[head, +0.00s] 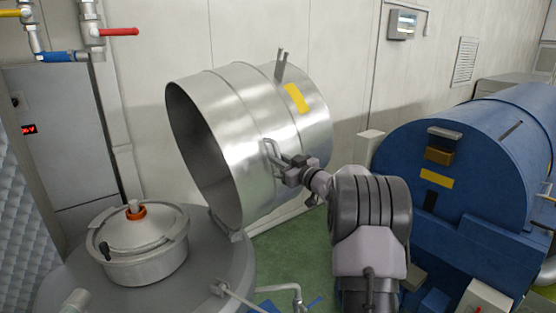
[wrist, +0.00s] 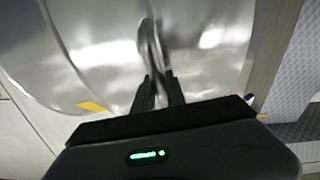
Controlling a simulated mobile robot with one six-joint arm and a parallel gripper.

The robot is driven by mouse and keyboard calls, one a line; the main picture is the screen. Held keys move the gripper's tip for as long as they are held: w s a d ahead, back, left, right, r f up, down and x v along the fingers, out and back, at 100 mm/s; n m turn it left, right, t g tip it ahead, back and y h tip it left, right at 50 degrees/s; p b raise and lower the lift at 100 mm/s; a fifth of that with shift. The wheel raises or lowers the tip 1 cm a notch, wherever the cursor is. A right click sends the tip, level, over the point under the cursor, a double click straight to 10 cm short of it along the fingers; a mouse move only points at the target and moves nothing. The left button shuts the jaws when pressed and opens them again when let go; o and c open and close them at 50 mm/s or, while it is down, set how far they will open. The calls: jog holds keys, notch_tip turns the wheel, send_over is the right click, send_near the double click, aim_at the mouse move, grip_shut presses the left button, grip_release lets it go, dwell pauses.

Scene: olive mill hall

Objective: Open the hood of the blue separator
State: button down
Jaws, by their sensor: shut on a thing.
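A shiny steel hood (head: 235,120), a wide cylinder with a yellow label, is tipped far over onto its side. Its open mouth faces left, and its lower rim meets a hinge at the edge of a grey round machine body (head: 70,285). The bowl (head: 145,250) with an orange ring on top stands uncovered on that body. My gripper (head: 290,168) is shut on the bar handle (head: 272,152) on the hood's side. The wrist view shows the fingers (wrist: 158,90) closed around the handle (wrist: 149,42). This body looks grey, not blue, in the head view.
A large blue drum machine (head: 450,165) stands to the right of my arm. Red-, yellow- and blue-handled valves (head: 70,57) hang on pipes at upper left. A pale wall (head: 350,60) is behind the hood. Green floor (head: 290,250) shows below it.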

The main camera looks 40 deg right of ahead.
jog(key=shift+f, duration=0.2)
jog(key=c, duration=1.4)
grip_release()
jog(key=shift+a, duration=0.1)
jog(key=shift+o, duration=0.2)
jog(key=shift+r, duration=0.1)
jog(key=s+b, duration=0.4)
jog(key=s, duration=1.3)
jog(key=shift+s+d+b, duration=0.2)
jog(key=shift+d+b, duration=0.15)
jog(key=shift+d, duration=0.05)
jog(key=shift+w, duration=0.1)
